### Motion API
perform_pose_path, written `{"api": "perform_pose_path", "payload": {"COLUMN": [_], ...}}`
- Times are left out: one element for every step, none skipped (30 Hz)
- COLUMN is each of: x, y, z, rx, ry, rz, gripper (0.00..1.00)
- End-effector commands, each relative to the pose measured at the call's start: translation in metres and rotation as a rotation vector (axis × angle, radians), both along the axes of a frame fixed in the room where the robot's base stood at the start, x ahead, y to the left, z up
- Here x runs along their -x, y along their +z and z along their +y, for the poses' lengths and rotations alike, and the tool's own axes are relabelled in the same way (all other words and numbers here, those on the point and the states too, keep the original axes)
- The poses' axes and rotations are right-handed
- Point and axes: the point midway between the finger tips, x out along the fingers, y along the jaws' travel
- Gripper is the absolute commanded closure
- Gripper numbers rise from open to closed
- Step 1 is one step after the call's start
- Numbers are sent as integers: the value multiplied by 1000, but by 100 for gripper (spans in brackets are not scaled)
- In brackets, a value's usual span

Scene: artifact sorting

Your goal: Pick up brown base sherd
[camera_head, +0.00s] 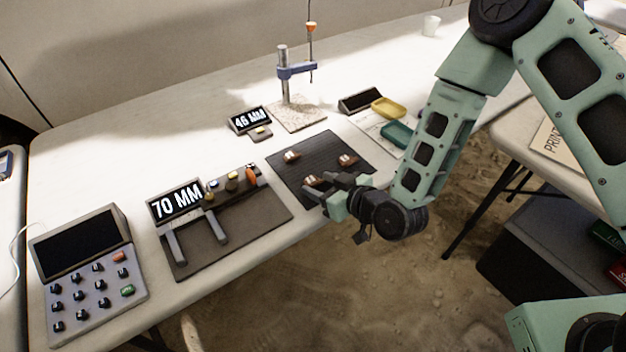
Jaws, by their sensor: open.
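Several small sherds lie on the dark ribbed mat (325,150). A brown sherd (313,180) lies at the mat's front edge, just beside my gripper's fingertips. Another brown sherd (346,160) lies to the right, and a paler brown and white one (291,156) lies toward the back left. I cannot tell from this view which one is the base sherd. My gripper (318,194) is open and low over the mat's front edge, close to the nearest sherd. Its fingers are dark and small here, and no sherd shows between them.
A measuring board (265,213) with a "70 MM" display (177,202) and a keypad console (87,280) stand left. A post stand (285,85) and "46 MM" display (249,120) are behind the mat. Yellow (388,107) and teal (397,134) trays lie right. The table's back left is clear.

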Motion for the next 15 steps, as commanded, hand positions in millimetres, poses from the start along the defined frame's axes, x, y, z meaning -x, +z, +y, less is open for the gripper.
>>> {"api": "perform_pose_path", "payload": {"x": [-2, -3, -3, -3, -3, -3, -3, -3, -3, -3, -3, -3, -3, -3, -3], "y": [-1, -2, -2, -2, -2, -2, -2, -2, -2, -2, -2, -2, -2, -2, -2], "z": [2, 3, 3, 3, 3, 3, 3, 3, 3, 3, 3, 3, 3, 3, 3], "rx": [-1, 0, 0, 0, 0, 1, 0, 0, 0, 0, 0, 0, 0, 0, 0], "ry": [0, 0, 0, 0, 0, 0, 0, 0, 0, 0, 0, 0, 0, 0, 0], "rz": [-1, 0, 0, 0, 0, 1, 0, 0, 0, 0, 0, 0, 0, 0, 0], "gripper": [50, 50, 50, 50, 50, 50, 50, 50, 55, 64, 72, 83, 83, 83, 83]}}
